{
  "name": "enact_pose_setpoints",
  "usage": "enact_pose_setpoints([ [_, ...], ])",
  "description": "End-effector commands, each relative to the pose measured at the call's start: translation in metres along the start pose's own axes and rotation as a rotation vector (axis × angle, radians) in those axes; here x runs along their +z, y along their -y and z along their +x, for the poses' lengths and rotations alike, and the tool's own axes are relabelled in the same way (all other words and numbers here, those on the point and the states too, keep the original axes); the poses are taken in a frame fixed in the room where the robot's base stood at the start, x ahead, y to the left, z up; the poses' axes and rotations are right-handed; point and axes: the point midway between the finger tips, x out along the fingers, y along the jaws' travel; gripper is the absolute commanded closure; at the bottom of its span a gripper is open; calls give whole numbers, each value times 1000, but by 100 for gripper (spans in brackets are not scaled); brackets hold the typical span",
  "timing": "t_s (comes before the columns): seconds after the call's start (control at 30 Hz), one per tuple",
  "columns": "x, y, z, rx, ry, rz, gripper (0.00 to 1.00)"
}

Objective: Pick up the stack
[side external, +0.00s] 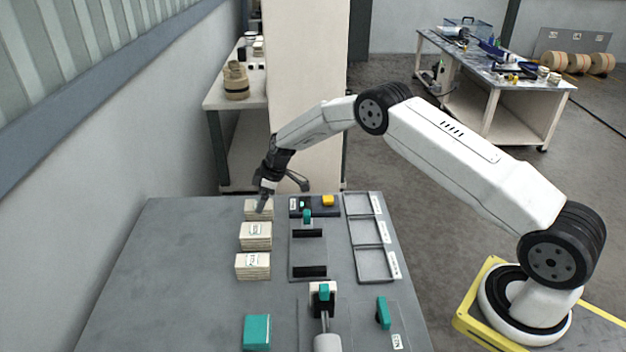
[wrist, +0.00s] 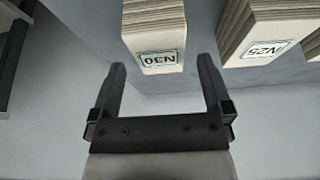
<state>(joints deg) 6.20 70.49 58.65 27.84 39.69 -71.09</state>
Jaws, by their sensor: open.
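Three pale stacks of sheets stand in a row on the grey table: a far stack (side external: 258,214), a middle stack (side external: 255,237) and a near stack (side external: 252,267). My gripper (side external: 262,206) is at the far stack, pointing down. In the wrist view my gripper (wrist: 161,70) is open, with nothing between its fingers. A stack labelled N30 (wrist: 155,25) lies just ahead of the fingertips, roughly centred between them. A stack labelled N25 (wrist: 262,28) is to its right. I cannot tell whether a finger touches the far stack.
Right of the stacks is a dark fixture (side external: 308,255) with black slots. Beyond it is a tray with empty compartments (side external: 372,248). A teal block (side external: 257,332) and a teal-handled device (side external: 324,300) are near the front. The table's left side is clear beside a wall.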

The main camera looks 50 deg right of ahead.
Motion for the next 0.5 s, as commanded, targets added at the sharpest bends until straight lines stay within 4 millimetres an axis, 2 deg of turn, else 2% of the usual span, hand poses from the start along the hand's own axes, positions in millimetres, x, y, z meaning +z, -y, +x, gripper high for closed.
enact_pose_setpoints([
  [0.2,1,0,22,-1,2,0,0],
  [0.5,0,0,30,0,1,0,0],
])
